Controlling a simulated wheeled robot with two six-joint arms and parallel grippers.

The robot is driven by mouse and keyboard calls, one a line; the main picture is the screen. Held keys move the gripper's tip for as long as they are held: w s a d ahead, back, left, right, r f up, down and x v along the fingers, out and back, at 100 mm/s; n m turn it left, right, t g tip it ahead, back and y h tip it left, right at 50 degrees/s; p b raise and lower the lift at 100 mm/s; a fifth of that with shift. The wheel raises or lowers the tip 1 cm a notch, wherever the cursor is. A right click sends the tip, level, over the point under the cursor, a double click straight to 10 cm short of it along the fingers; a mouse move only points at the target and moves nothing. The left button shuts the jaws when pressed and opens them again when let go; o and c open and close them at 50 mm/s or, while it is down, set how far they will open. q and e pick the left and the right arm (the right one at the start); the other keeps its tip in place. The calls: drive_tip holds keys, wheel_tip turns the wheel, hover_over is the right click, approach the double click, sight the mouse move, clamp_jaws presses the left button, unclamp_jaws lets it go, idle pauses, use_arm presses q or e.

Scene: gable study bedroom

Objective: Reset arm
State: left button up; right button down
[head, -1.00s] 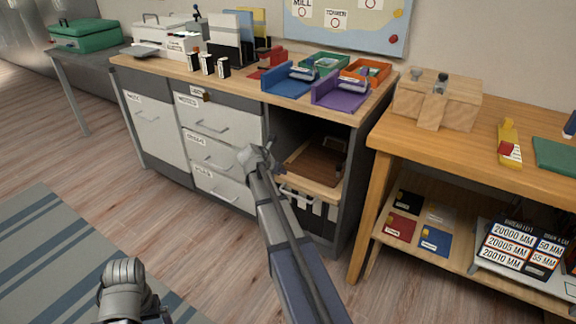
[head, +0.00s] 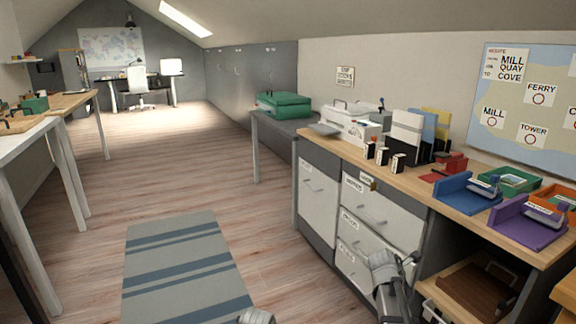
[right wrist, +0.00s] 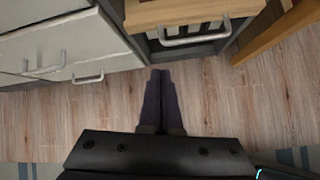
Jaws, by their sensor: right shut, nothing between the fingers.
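My right arm (head: 390,290) shows at the lower right of the head view, raised in front of the labelled white drawers. Its fingers cannot be made out clearly there. In the right wrist view my right gripper (right wrist: 158,76) is shut, its two dark fingers side by side with nothing between them. The fingers appear over the wooden floor, in front of the cabinet and apart from it. At the bottom edge of the head view a small grey part of mine shows; my left gripper's fingers are not visible.
The drawer cabinet (head: 318,203) carries trays, binders and boxes on its top. A pulled-out wooden tray shelf (right wrist: 190,12) with a handle is close ahead of the right gripper. A striped rug (head: 185,262) lies on open floor at the left. White-legged tables (head: 70,165) stand farther left.

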drive_tip(key=s+a+f+m+g+y+p, duration=0.1)
drive_tip(key=s+a+m+y, duration=0.1)
drive_tip(key=s+a+m, duration=0.65)
drive_tip(key=s+a+f+m+g+y, duration=0.15)
drive_tip(key=s+a, duration=0.45)
drive_tip(key=a, duration=0.8)
drive_tip(key=s+a+m+g+y+p, duration=0.1)
drive_tip(key=s+a+m+y, duration=0.1)
drive_tip(key=s+a+m, duration=0.55)
drive_tip(key=a+r+n+p, duration=0.1)
drive_tip(key=a+r+p, duration=0.1)
drive_tip(key=r+p, duration=1.7)
drive_tip(key=a+r+p, duration=0.2)
drive_tip(key=r+p, duration=1.6)
drive_tip(key=shift+s+r+n+p, duration=0.35)
drive_tip(key=shift+s+p, duration=0.05)
